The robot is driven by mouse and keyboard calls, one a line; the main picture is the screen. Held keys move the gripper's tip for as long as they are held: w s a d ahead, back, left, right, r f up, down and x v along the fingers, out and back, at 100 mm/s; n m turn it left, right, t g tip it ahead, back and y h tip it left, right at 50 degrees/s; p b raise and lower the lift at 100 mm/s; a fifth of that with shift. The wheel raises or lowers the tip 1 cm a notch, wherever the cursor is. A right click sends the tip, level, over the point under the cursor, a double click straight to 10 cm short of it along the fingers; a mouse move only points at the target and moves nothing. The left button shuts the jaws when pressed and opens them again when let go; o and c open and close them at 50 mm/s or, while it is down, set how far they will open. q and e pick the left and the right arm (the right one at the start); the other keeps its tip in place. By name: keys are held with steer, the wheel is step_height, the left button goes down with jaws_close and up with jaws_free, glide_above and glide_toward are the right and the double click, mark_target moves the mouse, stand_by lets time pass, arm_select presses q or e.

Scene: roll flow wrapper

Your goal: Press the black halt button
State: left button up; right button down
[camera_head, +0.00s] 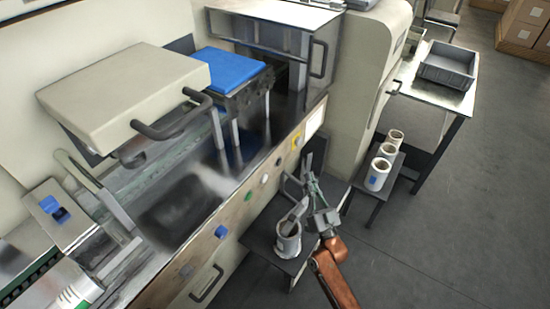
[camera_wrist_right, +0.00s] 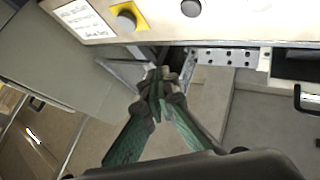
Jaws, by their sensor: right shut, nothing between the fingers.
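The black button (camera_head: 279,161) is a small round dark knob on the machine's long front panel, left of the yellow-backed knob (camera_head: 296,142). In the right wrist view the black button (camera_wrist_right: 191,7) sits at the top edge, partly cut off, right of the yellow-backed knob (camera_wrist_right: 127,18). My right gripper (camera_head: 310,178) is in front of the panel, to the right of the button and apart from it. In the right wrist view its fingertips (camera_wrist_right: 160,80) meet, with nothing between them, below the panel edge. My left gripper is not in view.
The panel also carries a green button (camera_head: 248,195) and a blue button (camera_head: 221,231). A white roll (camera_head: 289,239) stands on a low dark stand beside my right arm. More rolls (camera_head: 377,174) stand further back. A grey bin (camera_head: 447,65) sits on a table. Open floor lies right.

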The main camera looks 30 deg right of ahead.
mark_target(279, 162)
steer(key=shift+w+a, duration=0.1)
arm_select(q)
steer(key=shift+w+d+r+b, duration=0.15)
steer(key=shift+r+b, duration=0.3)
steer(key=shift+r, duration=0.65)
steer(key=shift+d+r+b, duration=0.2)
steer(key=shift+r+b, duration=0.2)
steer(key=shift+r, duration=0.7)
arm_select(e)
steer(key=w+a, duration=0.3)
steer(key=w, duration=0.5)
steer(key=shift+a, duration=0.15)
steer(key=shift+w, duration=0.1)
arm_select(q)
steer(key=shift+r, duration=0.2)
arm_select(e)
steer(key=shift+w+a, duration=0.2)
steer(key=shift+w, duration=0.05)
